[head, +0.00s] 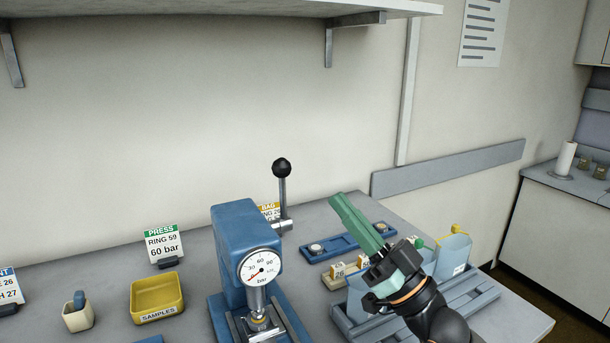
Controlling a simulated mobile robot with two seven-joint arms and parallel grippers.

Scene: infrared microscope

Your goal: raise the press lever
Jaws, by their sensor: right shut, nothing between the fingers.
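The blue press (237,245) stands on the bench with a round pressure gauge (261,268) on its front. Its lever (283,195) is a metal rod with a black ball knob, and it points nearly straight up from a pivot on the press's right side. My right gripper (355,218) is to the right of the lever, apart from it. Its green fingers are shut together, empty, and point up and left. My left gripper is out of view.
A yellow samples tray (157,298) and a press sign (163,243) are left of the press. A blue tray (330,247) lies behind my right gripper. A grey rack with bags (453,255) is at right. A shelf (220,9) overhangs the wall.

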